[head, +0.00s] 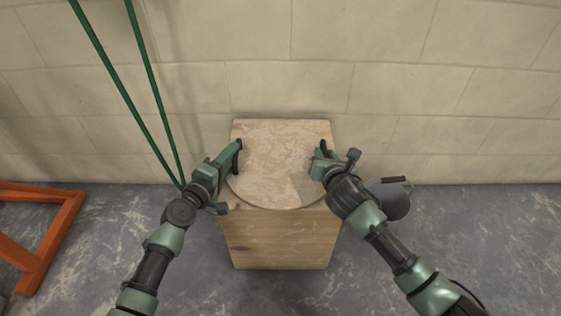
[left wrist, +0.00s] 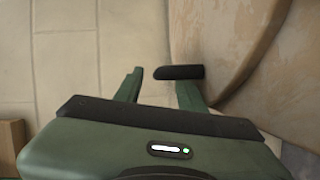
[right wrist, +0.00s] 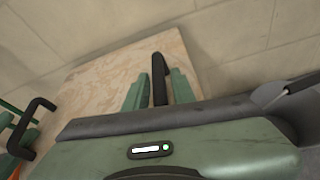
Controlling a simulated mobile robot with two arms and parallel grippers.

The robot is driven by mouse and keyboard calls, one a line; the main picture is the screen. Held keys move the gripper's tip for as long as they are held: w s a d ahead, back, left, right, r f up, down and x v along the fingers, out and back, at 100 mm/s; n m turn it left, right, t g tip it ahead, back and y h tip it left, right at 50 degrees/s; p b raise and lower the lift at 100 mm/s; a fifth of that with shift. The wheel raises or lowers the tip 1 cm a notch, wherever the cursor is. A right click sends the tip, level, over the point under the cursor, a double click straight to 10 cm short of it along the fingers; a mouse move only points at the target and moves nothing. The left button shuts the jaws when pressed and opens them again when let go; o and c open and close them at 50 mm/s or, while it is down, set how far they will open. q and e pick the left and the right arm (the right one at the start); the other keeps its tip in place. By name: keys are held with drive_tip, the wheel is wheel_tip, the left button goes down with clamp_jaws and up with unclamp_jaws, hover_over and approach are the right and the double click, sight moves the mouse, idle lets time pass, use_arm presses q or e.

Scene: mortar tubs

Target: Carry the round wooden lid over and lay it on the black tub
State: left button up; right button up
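The round wooden lid (head: 270,165) lies flat on top of a pale wooden box (head: 280,240) against the wall. It has a black handle on each side. My left gripper (head: 236,150) is at the lid's left edge. In the left wrist view, its fingers stand apart by the left handle (left wrist: 180,72), with a gap showing. My right gripper (head: 322,155) is at the right edge. In the right wrist view, the right handle (right wrist: 160,78) lies between its fingers, with narrow gaps beside it. I cannot make out the black tub for certain in any view.
A dark grey rounded object (head: 392,202) with a black bar stands on the right, partly hidden by my right arm. Two green poles (head: 118,90) rise at the left. An orange frame (head: 50,240) stands at far left. The concrete floor (head: 480,250) at right is clear.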

use_arm(q)
drive_tip(key=shift+x, duration=0.9)
use_arm(e)
drive_tip(key=shift+x, duration=1.4)
use_arm(q)
drive_tip(key=c, duration=0.4)
use_arm(e)
drive_tip(key=c, duration=0.4)
use_arm(q)
clamp_jaws()
use_arm(e)
clamp_jaws()
